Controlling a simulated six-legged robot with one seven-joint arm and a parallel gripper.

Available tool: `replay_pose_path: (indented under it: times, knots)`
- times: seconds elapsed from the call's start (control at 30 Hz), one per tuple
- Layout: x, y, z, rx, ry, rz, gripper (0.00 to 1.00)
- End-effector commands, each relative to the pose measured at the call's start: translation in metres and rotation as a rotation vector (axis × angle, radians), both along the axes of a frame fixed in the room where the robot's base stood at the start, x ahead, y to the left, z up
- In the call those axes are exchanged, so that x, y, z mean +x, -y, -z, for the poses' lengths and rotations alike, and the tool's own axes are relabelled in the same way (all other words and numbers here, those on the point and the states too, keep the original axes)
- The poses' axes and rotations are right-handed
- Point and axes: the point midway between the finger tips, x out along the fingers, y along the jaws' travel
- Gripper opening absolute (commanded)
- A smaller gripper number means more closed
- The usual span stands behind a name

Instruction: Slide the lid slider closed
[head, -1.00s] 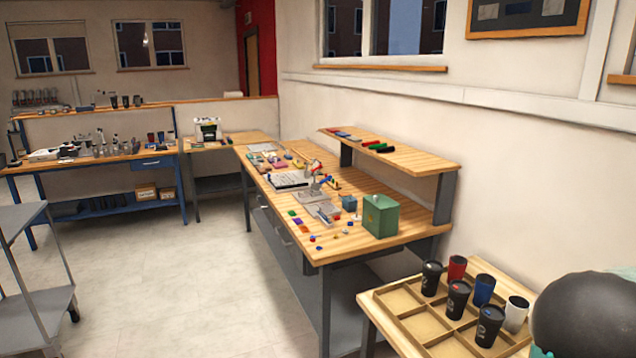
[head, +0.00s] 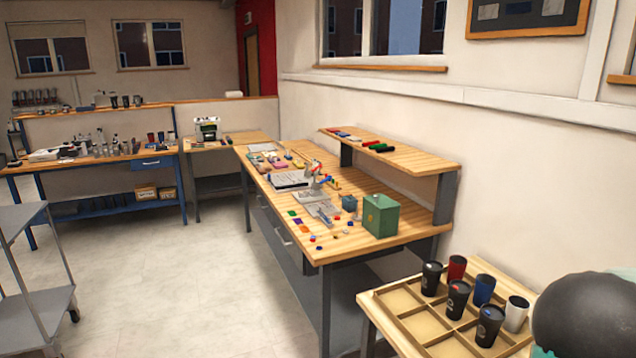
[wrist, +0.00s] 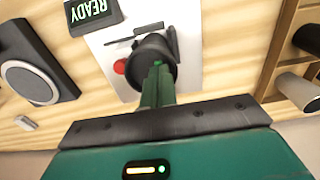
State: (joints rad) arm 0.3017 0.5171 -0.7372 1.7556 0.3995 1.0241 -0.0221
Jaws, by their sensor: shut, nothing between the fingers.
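In the wrist view my gripper (wrist: 157,66) is shut and empty, its green fingers narrow and together. The tips lie over a black round-topped tumbler (wrist: 146,48), which stands on a white plate (wrist: 190,62). The fingers hide part of the tumbler's top, so I cannot make out the lid slider or its position. I cannot tell whether the tips touch the lid. The head view does not show this tumbler or my fingertips.
A red button (wrist: 119,66) sits beside the tumbler. A READY display (wrist: 92,12) and a black unit with a round grey dial (wrist: 30,80) lie left. A wooden divided tray (head: 416,333) holds several tumblers; a workbench (head: 330,245) stands beyond.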

Motion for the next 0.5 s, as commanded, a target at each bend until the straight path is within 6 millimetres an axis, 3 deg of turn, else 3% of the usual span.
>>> replay_pose_path:
  times: [0.5]
  knots:
    - [0.002,0.0057,0.0002,0.0,0.0,0.0,0.0]
